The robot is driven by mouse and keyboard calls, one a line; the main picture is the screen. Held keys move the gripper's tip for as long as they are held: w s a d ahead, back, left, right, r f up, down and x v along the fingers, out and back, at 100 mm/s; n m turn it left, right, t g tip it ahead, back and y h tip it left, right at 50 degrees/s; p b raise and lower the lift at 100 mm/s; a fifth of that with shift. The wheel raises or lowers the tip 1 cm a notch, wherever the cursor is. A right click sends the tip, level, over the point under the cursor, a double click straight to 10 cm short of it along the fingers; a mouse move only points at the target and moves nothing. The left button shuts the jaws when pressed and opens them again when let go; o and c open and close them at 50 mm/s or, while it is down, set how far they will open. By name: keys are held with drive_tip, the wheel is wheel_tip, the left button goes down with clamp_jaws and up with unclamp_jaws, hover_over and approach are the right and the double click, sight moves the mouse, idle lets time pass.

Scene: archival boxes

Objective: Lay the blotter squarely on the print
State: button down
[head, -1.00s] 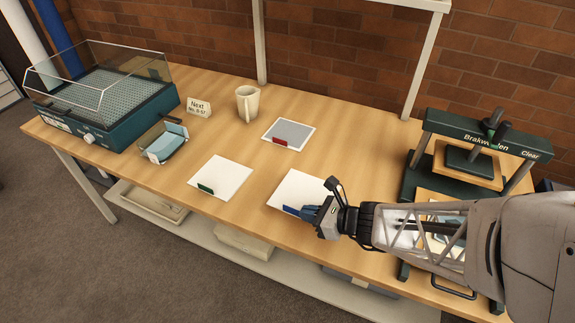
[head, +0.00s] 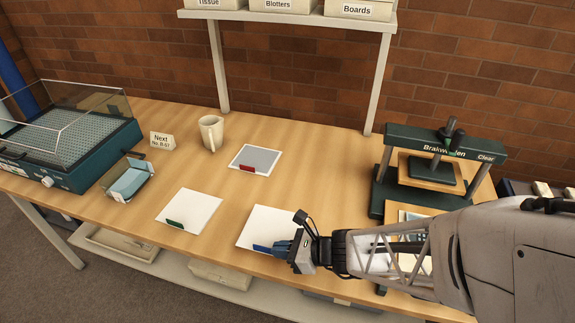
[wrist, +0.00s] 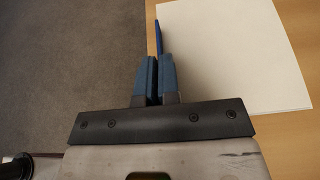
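A white sheet with a blue tab, which looks like a blotter (head: 268,225), lies flat on the bench; it also shows in the wrist view (wrist: 230,50). My gripper (head: 280,248) is at its front edge, with its blue fingers (wrist: 157,62) almost together on the blue tab (wrist: 158,38). A second white sheet with a green tab (head: 190,208) lies to the left. A grey sheet with a white border and red tab (head: 255,158) lies behind. A picture, perhaps the print (head: 408,215), is on a board at the press, mostly hidden by my arm.
The dark green press (head: 440,140) marked "Clear" stands at the right. A mug (head: 211,132), a "Next" card (head: 162,141), a small holder (head: 128,182) and a clear-lidded tray unit (head: 70,145) stand at the left. A shelf post (head: 220,70) rises behind.

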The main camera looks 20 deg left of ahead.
sight(262, 221)
drive_tip(key=w+a, duration=0.3)
drive_tip(key=w+a+f, duration=0.1)
drive_tip(key=w+a, duration=0.2)
drive_tip(key=w, duration=0.1)
drive_tip(key=w+a, duration=0.3)
drive_tip(key=shift+w+f, duration=0.15)
drive_tip(key=shift+w, duration=0.2)
drive_tip(key=shift+f, duration=1.75)
drive_tip(key=shift+f, duration=0.1)
drive_tip(key=c, duration=1.3)
unclamp_jaws()
drive_tip(key=shift+c, duration=0.2)
drive_tip(key=shift+v, duration=6.05)
